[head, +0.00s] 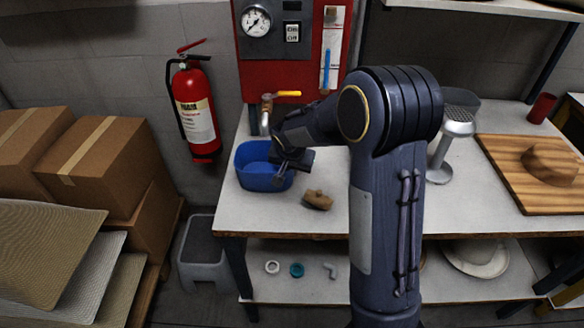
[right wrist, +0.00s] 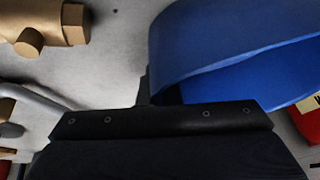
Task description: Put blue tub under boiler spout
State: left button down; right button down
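The blue tub (head: 254,176) stands upright on the white table at its left end, in front of the boiler (head: 289,75). The boiler is red with a gauge, and its spout (head: 266,112) with a yellow lever (head: 288,93) sticks out above and behind the tub. My right gripper (head: 283,172) is at the tub's right rim. In the right wrist view the tub (right wrist: 225,45) fills the upper right, and its wall meets my right gripper (right wrist: 158,92), which looks shut on it; the fingertips are mostly hidden. My left gripper is not in view.
A brown wooden piece (head: 318,200) lies right of the tub. A metal stand (head: 450,142) and a wooden board (head: 532,172) with a brown hat form are further right. Cardboard boxes (head: 97,165) and a fire extinguisher (head: 195,108) stand left of the table.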

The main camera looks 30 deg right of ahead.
jog(key=c, duration=2.1)
grip_release()
jog(key=shift+f, duration=0.15)
jog(key=o, duration=0.5)
